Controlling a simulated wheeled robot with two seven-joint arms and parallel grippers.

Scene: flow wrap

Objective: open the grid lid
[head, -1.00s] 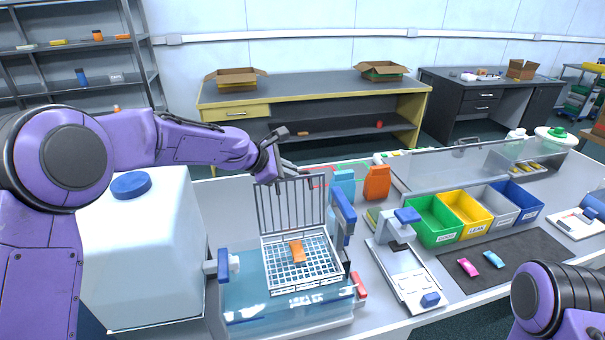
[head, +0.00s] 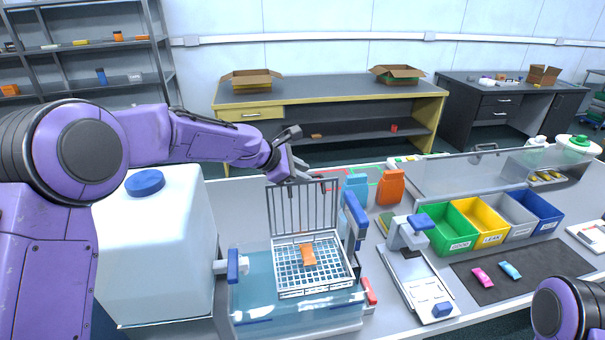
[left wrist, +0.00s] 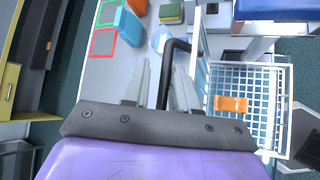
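The grid lid (head: 303,208) stands raised, near upright, at the back edge of the white grid basket (head: 313,290). The basket sits in a clear tank of water (head: 250,285), with an orange packet (head: 308,255) inside. My left gripper (head: 303,170) is at the lid's top edge. In the left wrist view its two fingers (left wrist: 160,75) stand apart, with a black bent handle (left wrist: 178,45) between them; a small gap shows beside the left finger. The basket (left wrist: 276,80) and orange packet (left wrist: 231,104) are to the right there. My right gripper is out of view.
A large white container with a blue cap (head: 145,182) stands left of the tank. Blue (head: 356,187) and orange (head: 390,187) packs stand behind. A scale-like device (head: 418,283) and coloured bins (head: 448,228) are to the right.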

